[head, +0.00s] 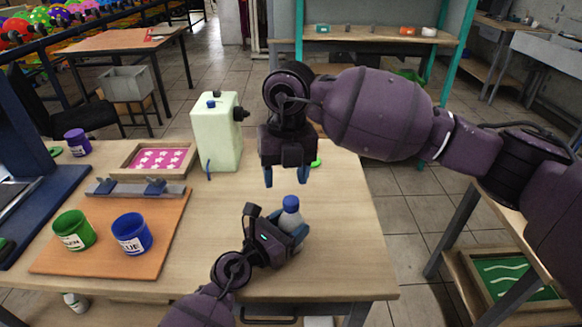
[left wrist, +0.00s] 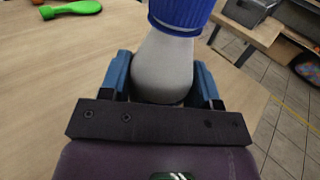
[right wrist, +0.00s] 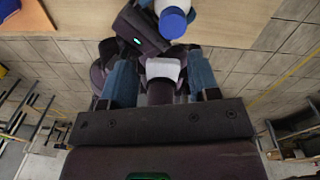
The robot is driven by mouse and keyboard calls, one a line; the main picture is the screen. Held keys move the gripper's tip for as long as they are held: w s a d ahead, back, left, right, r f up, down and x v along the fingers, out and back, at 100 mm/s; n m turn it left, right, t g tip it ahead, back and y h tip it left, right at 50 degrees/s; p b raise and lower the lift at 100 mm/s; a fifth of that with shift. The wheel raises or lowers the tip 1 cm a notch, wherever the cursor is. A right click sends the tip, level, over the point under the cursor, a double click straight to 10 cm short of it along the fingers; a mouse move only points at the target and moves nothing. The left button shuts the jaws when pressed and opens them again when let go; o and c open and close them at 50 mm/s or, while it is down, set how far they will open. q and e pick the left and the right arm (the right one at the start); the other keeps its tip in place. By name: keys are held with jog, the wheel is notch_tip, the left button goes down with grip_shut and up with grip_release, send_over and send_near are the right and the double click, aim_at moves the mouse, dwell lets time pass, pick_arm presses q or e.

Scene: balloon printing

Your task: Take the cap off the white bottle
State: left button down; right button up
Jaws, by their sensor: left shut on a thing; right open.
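The white bottle (head: 290,220) stands upright near the front right of the table, with its blue cap (head: 290,203) on. My left gripper (head: 293,232) is shut around the bottle's body, below the cap. The left wrist view shows the grey-white bottle (left wrist: 162,62) between the two blue fingers, with the ribbed blue cap (left wrist: 183,10) above them. My right gripper (head: 286,178) is open and empty, pointing down above and behind the cap, apart from it. In the right wrist view the cap (right wrist: 173,23) lies beyond the open fingers, not between them.
A pale green tank (head: 216,135) stands behind. A green cup (head: 73,230) and a blue cup (head: 131,234) stand on an orange board (head: 95,262) at left, near a framed pink star screen (head: 156,159). A green item (left wrist: 70,9) lies on the table. The table's right side is clear.

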aim_at(291, 200)
jog(key=m, duration=0.6)
jog(key=shift+w+r, duration=0.1)
jog(key=shift+r, duration=0.05)
jog(key=m, duration=0.4)
jog(key=shift+w+d+r, duration=0.15)
jog(key=shift+r, duration=0.05)
jog(key=m, duration=0.5)
jog(key=shift+w+d+r+m, duration=0.15)
jog(key=shift+d+r+m, duration=0.1)
jog(key=shift+m, duration=0.15)
jog(key=m, duration=0.4)
jog(key=shift+d+m+h, duration=0.15)
jog(key=shift+m+h, duration=0.15)
jog(key=shift+f, duration=4.05)
jog(key=shift+c, duration=0.4)
